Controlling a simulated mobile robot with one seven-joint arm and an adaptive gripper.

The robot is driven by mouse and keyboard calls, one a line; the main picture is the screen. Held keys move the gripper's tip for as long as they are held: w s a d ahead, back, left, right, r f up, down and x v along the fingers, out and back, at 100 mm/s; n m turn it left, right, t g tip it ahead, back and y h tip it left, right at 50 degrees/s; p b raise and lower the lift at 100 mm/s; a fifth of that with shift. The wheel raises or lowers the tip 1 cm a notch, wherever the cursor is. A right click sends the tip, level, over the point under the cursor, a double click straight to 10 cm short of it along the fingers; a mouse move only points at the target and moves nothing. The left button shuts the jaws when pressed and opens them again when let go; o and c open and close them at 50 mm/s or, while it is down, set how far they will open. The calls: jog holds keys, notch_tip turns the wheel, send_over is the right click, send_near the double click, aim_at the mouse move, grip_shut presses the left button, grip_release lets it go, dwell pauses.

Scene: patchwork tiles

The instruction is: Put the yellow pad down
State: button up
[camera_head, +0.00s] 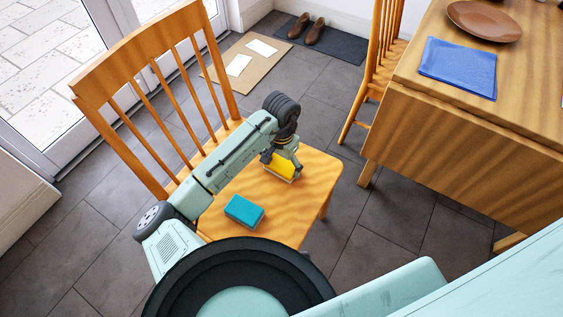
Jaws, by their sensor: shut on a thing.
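The yellow pad (279,167) is at the far part of the wooden chair's seat (312,182). My gripper (281,165) is shut on it, with the arm reaching over the seat from the lower left. The pad is partly hidden by my gripper. A pale edge shows along the pad's lower side. It is low over the seat; I cannot tell whether it touches the wood.
A teal pad (244,212) lies on the near part of the seat. The chair's slatted back (150,90) rises at the left. A wooden table (450,110) with a blue cloth (458,67) and brown plate (485,19) stands right. The seat's right side is clear.

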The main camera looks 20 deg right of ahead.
aim_at(282, 164)
jog(key=o, duration=1.1)
jog(key=shift+f, duration=0.1)
jog(key=shift+f, duration=0.1)
jog(key=shift+f+b, duration=0.25)
jog(key=shift+b, duration=0.3)
jog(key=r, duration=1.1)
jog(key=shift+d+r, duration=0.1)
jog(key=shift+d, duration=0.1)
